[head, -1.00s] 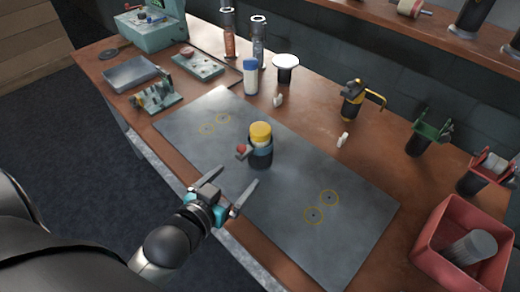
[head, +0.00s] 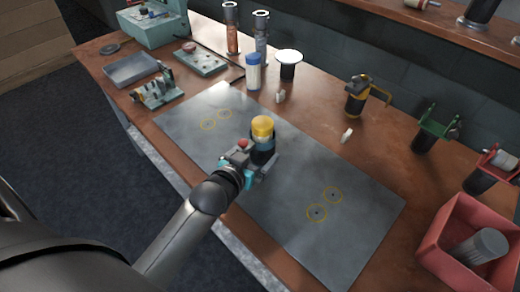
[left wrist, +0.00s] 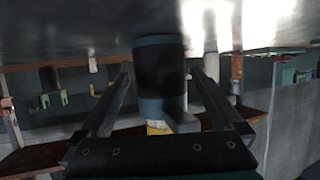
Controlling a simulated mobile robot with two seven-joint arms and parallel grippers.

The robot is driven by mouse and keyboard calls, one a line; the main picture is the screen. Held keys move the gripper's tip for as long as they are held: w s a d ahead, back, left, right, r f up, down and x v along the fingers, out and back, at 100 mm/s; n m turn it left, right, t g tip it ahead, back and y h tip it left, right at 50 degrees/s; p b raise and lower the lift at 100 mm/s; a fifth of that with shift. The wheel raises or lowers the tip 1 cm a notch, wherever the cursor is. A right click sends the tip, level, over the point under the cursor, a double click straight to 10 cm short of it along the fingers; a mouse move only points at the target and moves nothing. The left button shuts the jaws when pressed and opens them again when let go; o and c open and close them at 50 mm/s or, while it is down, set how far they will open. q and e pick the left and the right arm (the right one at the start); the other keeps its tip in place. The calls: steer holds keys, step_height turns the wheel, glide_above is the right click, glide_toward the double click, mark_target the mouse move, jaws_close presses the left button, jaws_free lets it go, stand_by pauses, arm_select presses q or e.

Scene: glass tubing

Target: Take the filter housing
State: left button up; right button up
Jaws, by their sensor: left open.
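What I take for the filter housing stands upright on the grey mat (head: 230,190). In the left wrist view, which is upside down, the dark housing body (left wrist: 160,70) stands between the two spread fingers, with a visible gap at the left finger. Contact on the other side is unclear. My right gripper is not in view.
Behind the mat stand a blue-and-white bottle (head: 253,72), a white-topped dark jar (head: 289,64) and a yellow-handled black holder (head: 358,95). A red bin (head: 440,245) with a grey cylinder is at the right. The mat has bare room either side of the housing.

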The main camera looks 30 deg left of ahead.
arm_select(q)
steer(key=shift+w+f, duration=0.25)
steer(key=shift+w, duration=0.35)
steer(key=shift+c, duration=0.2)
steer(key=c, duration=1.2)
steer(key=shift+r, duration=0.1)
steer(key=shift+c, duration=0.6)
